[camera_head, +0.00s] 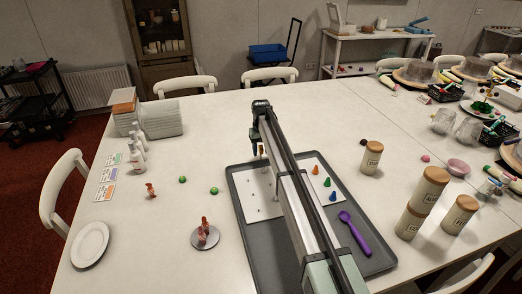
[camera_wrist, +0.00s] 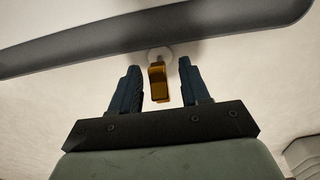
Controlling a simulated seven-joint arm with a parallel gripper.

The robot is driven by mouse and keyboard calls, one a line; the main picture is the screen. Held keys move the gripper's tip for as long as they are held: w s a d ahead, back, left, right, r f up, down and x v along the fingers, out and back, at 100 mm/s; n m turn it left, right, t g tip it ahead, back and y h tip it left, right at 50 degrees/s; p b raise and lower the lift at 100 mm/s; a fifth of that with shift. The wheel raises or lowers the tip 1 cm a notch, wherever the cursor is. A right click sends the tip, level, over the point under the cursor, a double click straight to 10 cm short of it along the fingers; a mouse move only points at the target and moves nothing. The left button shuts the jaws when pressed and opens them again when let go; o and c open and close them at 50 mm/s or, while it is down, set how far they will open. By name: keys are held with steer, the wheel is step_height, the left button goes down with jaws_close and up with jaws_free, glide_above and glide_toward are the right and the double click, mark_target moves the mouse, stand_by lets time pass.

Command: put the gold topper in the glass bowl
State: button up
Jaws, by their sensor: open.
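The gold topper (camera_wrist: 158,82) shows in the wrist view between my two fingers, with gaps on both sides; a small pale disc is at its far end. In the head view a small gold bit (camera_head: 262,150) shows beside my fingertips. My gripper (camera_head: 258,150) is open near the far edge of the grey tray (camera_head: 238,200); its fingers also show in the wrist view (camera_wrist: 157,85). I cannot pick out the glass bowl for certain; clear glass vessels (camera_head: 443,121) stand at the right, and a pink bowl (camera_head: 458,167) is near them.
My arm crosses the tray and hides its middle. Small coloured cones (camera_head: 327,182) and a purple spoon (camera_head: 353,232) lie on its right part. Lidded canisters (camera_head: 430,188) stand right of the tray. A figurine on a disc (camera_head: 204,240) and a white plate (camera_head: 90,244) are left.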

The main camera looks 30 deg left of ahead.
step_height(320, 180, up, 12)
steer(key=shift+r, duration=0.15)
stand_by(0.4)
stand_by(0.4)
step_height(320, 180, up, 4)
steer(key=s+d+t+y, duration=1)
step_height(320, 180, down, 11)
steer(key=w, duration=0.1)
steer(key=x, duration=0.9)
steer(key=r+x, duration=0.1)
steer(key=x, duration=0.4)
steer(key=shift+a+r, duration=0.1)
steer(key=shift+a, duration=0.3)
steer(key=shift+s, duration=0.1)
